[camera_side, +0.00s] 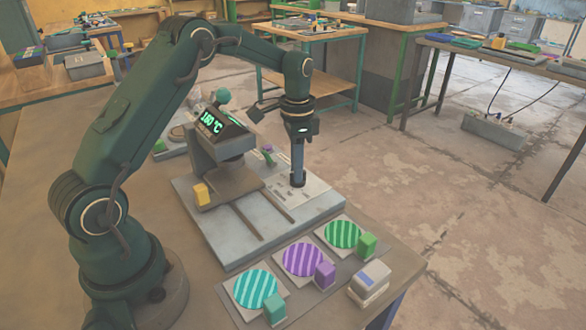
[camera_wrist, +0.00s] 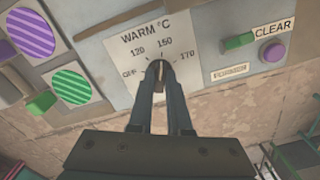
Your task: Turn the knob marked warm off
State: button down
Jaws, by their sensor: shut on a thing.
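The knob (camera_wrist: 160,86) marked WARM °C sits on a pale dial plate (camera_wrist: 124,46) with marks OFF, 120, 150 and 170. My gripper (camera_wrist: 160,76) is shut on the knob in the wrist view, with its fingers on either side of it. Most of the knob is hidden between the fingers, and its pointer setting is hard to read. In the side view, my gripper (camera_side: 297,180) reaches straight down onto the press base's right part. The press display (camera_side: 211,122) reads about 160 °C in green.
A purple button (camera_wrist: 272,52) and a green lever (camera_wrist: 238,41) by a CLEAR label lie right of the dial. Striped teal (camera_side: 256,289), purple (camera_side: 303,260) and green (camera_side: 343,234) discs with matching blocks lie in front.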

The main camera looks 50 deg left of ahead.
jog(key=n, duration=0.4)
jog(key=shift+r+n, duration=0.1)
jog(key=shift+n, duration=0.2)
jog(key=n, duration=0.5)
jog(key=shift+d, duration=0.1)
jog(key=n, duration=1)
jog(key=c, duration=0.9)
grip_release()
jog(key=shift+o, duration=0.2)
jog(key=shift+w+r, duration=0.1)
jog(key=shift+r, duration=2.45)
